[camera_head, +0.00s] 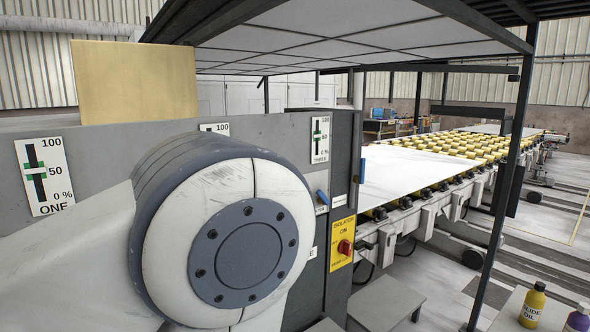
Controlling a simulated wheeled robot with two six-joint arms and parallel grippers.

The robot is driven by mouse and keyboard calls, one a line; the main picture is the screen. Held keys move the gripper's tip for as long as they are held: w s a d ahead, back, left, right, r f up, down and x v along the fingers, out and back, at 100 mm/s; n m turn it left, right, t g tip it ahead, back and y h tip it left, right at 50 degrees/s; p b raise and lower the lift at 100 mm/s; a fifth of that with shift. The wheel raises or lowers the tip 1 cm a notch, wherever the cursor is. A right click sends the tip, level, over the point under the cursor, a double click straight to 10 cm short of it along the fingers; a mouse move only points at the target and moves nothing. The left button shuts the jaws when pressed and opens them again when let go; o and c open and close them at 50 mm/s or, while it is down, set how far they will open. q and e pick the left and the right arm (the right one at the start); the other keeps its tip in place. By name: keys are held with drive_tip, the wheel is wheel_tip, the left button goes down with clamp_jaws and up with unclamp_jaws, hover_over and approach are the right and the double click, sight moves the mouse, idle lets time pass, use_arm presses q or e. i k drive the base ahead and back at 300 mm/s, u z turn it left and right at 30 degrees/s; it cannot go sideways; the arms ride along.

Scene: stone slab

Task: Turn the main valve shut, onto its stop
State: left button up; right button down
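No part labelled as the main valve can be read. A small blue handle (322,197) sits on the grey cabinet's front, below the gauge marked THREE (320,140). Another blue piece (362,171) shows at the cabinet's right edge. I cannot tell whether either is the main valve, or how far it is turned. My own large white and grey arm joint fills the left centre and hides much of the cabinet front. Neither of my grippers is in view.
The grey cabinet (102,150) carries a gauge marked ONE (42,176) and a yellow isolator plate (342,242) with a red knob (346,247). A roller line bears a white slab (405,168). A yellow bottle (533,306) and a purple bottle (578,319) stand lower right.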

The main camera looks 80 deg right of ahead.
sight(360, 179)
drive_tip(key=z, duration=2.95)
drive_tip(key=k, duration=0.6)
drive_tip(key=z, duration=0.45)
drive_tip(key=i, duration=1.45)
drive_tip(key=u, duration=0.6)
